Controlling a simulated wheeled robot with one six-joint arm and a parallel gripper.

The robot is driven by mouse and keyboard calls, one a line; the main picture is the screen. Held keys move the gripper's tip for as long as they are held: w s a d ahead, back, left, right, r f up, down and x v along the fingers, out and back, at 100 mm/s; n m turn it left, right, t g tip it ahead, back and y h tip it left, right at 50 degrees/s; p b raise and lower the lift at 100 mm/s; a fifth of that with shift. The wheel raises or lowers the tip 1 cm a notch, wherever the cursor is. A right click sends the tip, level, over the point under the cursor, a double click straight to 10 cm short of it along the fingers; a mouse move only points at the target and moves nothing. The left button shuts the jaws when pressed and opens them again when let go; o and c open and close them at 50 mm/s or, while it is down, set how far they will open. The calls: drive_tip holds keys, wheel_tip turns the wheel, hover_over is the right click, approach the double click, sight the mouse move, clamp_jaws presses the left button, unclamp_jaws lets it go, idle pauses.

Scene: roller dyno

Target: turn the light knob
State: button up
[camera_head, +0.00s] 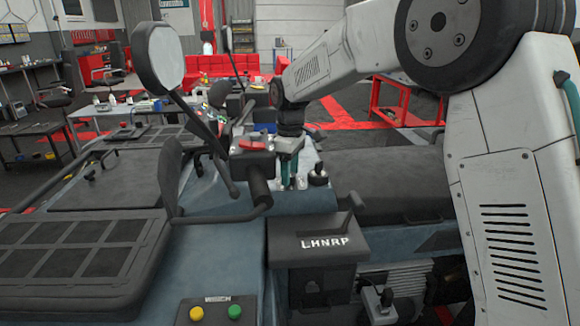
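A small black round knob (318,174) stands on the pale panel right of the handlebar; I cannot tell whether it is the light knob. My gripper (289,182) points down just left of this knob, apart from it in the picture. It is close behind the handlebar's black grip and the switch box with a red top (255,143). Its teal and grey fingers are small and partly overlapped by the handlebar parts. I cannot see whether they are open or touching anything.
The handlebar's round mirror (159,58) rises at the upper left. A black shifter box (318,240) marked LHNRP stands in front. Yellow (196,313) and green (235,311) buttons are at the bottom. Dark racks (80,260) lie left, a black seat (390,180) right.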

wheel_tip(320, 180, up, 8)
drive_tip(key=shift+f, duration=0.25)
drive_tip(key=shift+r, duration=0.2)
